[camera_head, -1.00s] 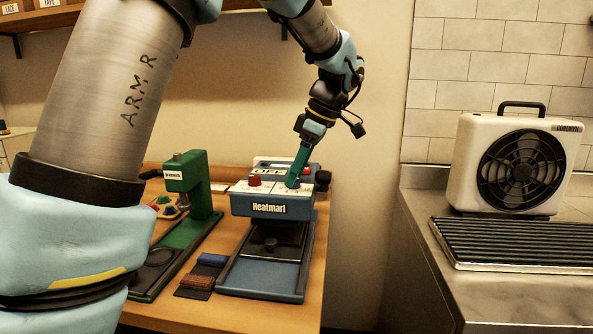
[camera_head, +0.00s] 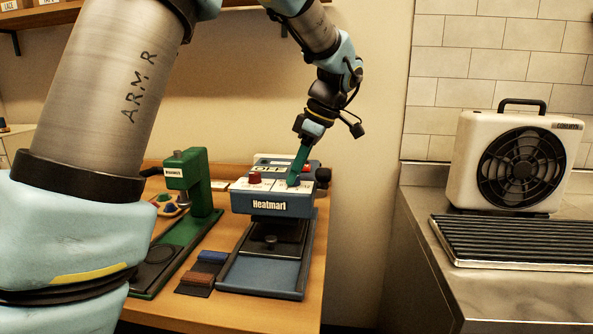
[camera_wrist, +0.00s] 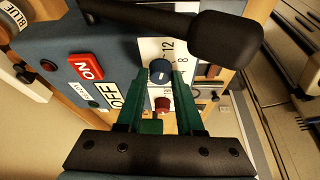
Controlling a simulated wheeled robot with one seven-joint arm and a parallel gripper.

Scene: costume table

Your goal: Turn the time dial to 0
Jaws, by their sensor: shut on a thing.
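The blue heat press (camera_head: 240,208), lettered "Heatmarl", stands on the wooden table. My gripper (camera_head: 292,184) reaches down onto the right part of its top panel. In the wrist view my gripper's green fingers (camera_wrist: 160,76) are shut on a round blue dial (camera_wrist: 160,70), one finger on each side. The blue dial has a small pale mark; its exact setting is unclear. A white scale beside it shows 12 and 8. A red dial (camera_wrist: 162,104) sits beyond, apart from the fingertips; it also shows in the head view (camera_head: 255,177). The blue dial is hidden in the head view.
A red ON button (camera_wrist: 87,67) and a white OFF label (camera_wrist: 112,97) lie left of the dials. The press's black handle (camera_wrist: 222,38) is close by. A green press (camera_head: 182,172) stands left. A fan (camera_head: 470,180) stands on the right counter.

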